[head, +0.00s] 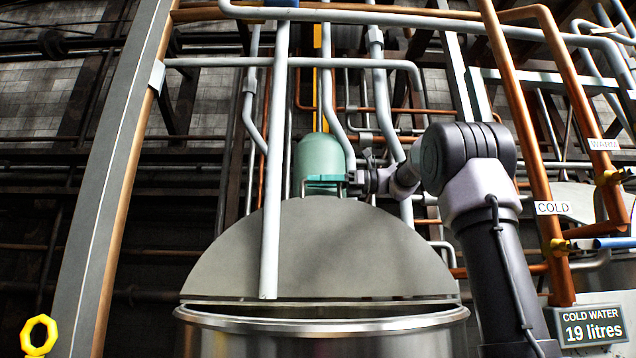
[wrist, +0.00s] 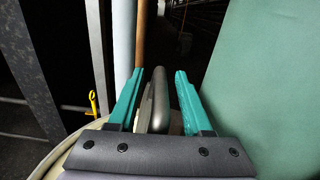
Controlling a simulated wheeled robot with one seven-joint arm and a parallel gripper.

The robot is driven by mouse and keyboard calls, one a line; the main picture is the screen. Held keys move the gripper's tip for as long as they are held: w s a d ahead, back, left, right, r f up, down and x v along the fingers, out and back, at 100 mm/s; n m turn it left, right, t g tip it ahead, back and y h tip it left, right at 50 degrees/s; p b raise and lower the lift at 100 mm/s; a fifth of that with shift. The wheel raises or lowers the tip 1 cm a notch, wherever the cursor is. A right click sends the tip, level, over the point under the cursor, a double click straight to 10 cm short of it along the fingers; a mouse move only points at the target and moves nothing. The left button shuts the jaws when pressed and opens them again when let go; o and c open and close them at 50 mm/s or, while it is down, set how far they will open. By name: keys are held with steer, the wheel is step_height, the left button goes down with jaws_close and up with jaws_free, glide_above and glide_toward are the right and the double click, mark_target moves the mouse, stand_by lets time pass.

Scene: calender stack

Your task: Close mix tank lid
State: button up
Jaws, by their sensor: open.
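The mix tank (head: 330,325) is a shiny steel drum at the bottom centre of the head view. Its grey half-round lid (head: 340,250) stands raised, with a dark gap above the tank's rim. A thin metal handle (head: 342,186) sits at the lid's top edge. My gripper (head: 325,181) is at this handle, reaching in from the right. In the wrist view, my gripper (wrist: 159,73) is open, with its teal fingers on either side of the grey handle bar (wrist: 159,100). The bar lies nearer the left finger; contact is unclear.
A green domed housing (head: 320,155) stands just behind the lid's top; a large green surface (wrist: 265,90) fills the wrist view's right. A grey vertical pipe (head: 273,150) crosses before the lid. Copper pipes (head: 535,150) and a water display (head: 590,326) stand at right.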

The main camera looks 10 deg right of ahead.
jaws_close()
stand_by(1.4)
